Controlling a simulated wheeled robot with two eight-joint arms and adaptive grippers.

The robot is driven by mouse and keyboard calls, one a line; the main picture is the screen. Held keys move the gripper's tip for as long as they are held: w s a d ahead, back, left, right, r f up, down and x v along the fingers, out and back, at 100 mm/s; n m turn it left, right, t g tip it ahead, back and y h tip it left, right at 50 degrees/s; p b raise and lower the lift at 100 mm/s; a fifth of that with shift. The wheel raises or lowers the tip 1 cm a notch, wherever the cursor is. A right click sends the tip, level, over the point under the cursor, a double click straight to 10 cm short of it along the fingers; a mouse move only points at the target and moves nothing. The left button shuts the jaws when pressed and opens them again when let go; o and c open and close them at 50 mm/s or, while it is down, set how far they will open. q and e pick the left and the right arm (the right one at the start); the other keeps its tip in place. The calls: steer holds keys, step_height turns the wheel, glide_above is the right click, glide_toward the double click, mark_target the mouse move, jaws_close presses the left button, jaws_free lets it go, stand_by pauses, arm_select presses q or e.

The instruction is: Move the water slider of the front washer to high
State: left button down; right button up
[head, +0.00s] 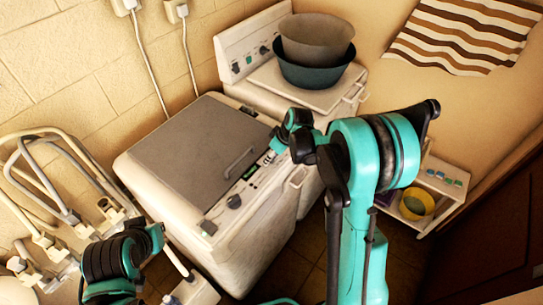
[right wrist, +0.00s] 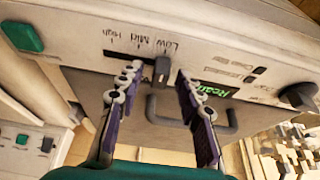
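The front washer (head: 255,240) is a white box with a grey lid and a control strip along its near edge. In the right wrist view its panel carries a slot marked High, Mid and Low. The dark water slider (right wrist: 162,70) stands by Low, at the slot's right end. My right gripper (right wrist: 158,78) is open, with its purple-sided fingers apart and the slider knob between their tips. Contact with the knob cannot be told. In the head view my right gripper (head: 270,156) is over the panel, small and partly hidden by its arm.
A second washer (head: 236,46) behind bears two stacked basins (head: 316,50). Faucets and pipes (head: 45,190) stand at left. A low shelf (head: 444,180) with a yellow bowl (head: 416,205) is at right. The panel also has a green button (right wrist: 22,37) and a knob (right wrist: 297,96).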

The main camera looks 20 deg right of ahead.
jaws_close()
steer(key=w+d, duration=0.2)
steer(key=w+d+b, duration=0.1)
steer(key=w+d, duration=0.1)
steer(key=d, duration=0.1)
steer(key=shift+r, duration=0.1)
steer(key=shift+c, duration=1)
jaws_free()
steer(key=shift+o, duration=1.3)
steer(key=shift+d, duration=0.1)
steer(key=v, duration=1.2)
